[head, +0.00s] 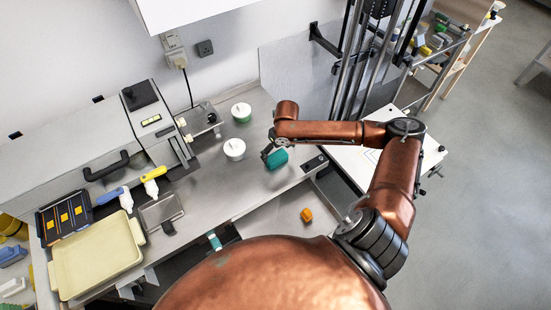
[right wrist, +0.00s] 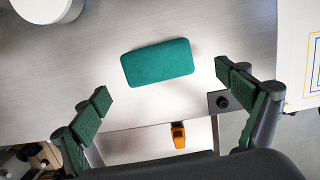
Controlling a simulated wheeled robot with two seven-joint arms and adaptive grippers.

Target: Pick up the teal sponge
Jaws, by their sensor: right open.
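The teal sponge (head: 277,159) lies on the metal worktop near its front edge. In the right wrist view the sponge (right wrist: 158,63) is a rounded teal block, slightly tilted in the picture, just beyond the fingertips. My right gripper (head: 270,148) is above and beside the sponge in the head view and partly covers its surroundings. In the right wrist view my right gripper (right wrist: 162,85) is open, with green-padded fingers apart on either side and nothing between them. My left gripper is not seen.
An orange object (head: 306,214) lies lower, beyond the worktop's front edge. A black-knobbed fitting (head: 315,163) is at the right. The enlarger column (head: 352,60) stands behind.

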